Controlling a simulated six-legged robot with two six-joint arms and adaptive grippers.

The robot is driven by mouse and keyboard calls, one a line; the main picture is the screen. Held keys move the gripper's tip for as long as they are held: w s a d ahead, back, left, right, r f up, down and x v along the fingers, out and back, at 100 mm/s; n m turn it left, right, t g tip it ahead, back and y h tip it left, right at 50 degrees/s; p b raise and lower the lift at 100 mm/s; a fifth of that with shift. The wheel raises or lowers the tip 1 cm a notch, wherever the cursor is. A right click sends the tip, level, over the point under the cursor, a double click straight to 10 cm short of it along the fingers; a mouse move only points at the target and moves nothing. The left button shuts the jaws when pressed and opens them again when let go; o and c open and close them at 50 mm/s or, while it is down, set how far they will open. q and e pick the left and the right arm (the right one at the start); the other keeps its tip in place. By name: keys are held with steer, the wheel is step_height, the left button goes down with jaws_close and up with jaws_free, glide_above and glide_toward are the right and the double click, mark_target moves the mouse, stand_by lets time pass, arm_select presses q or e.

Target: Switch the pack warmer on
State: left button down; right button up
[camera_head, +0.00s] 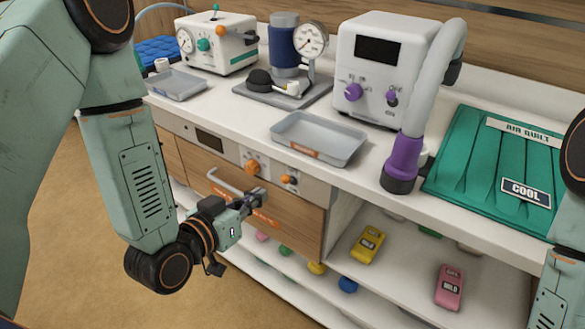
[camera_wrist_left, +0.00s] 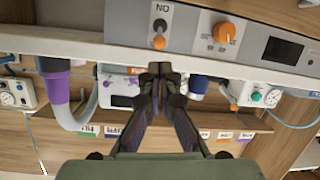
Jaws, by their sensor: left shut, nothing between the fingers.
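The pack warmer appears to be the drawer unit under the counter, with a grey control panel (camera_head: 228,150) above a wooden drawer front (camera_head: 290,226). The panel has a dark display, an orange knob (camera_head: 253,167) and a small orange-tipped switch (camera_head: 289,180). The wrist view, upside down, shows the switch (camera_wrist_left: 159,42) beside a label reading ON; its orange tip lies on the side away from that label. My left gripper (camera_head: 257,194) is shut and empty in front of the drawer, below the panel, apart from the switch. My right gripper is out of view.
A drawer handle (camera_head: 222,184) juts out left of the gripper. A grey tray (camera_head: 320,138) and a white machine (camera_head: 383,65) with a purple-ended hose stand on the counter. A green quilt (camera_head: 490,155) lies at right. Coloured packs, including a yellow one (camera_head: 368,245), lie on the shelf.

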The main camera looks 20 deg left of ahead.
mark_target(289, 165)
arm_select(q)
steer(key=shift+r+t, duration=0.4)
steer(key=shift+r, duration=0.4)
steer(key=b+x, duration=0.1)
steer(key=x, duration=0.8)
steer(key=shift+w+f, duration=0.15)
steer(key=shift+w, duration=0.1)
steer(key=shift+w+d, duration=0.15)
steer(key=shift+w, duration=0.05)
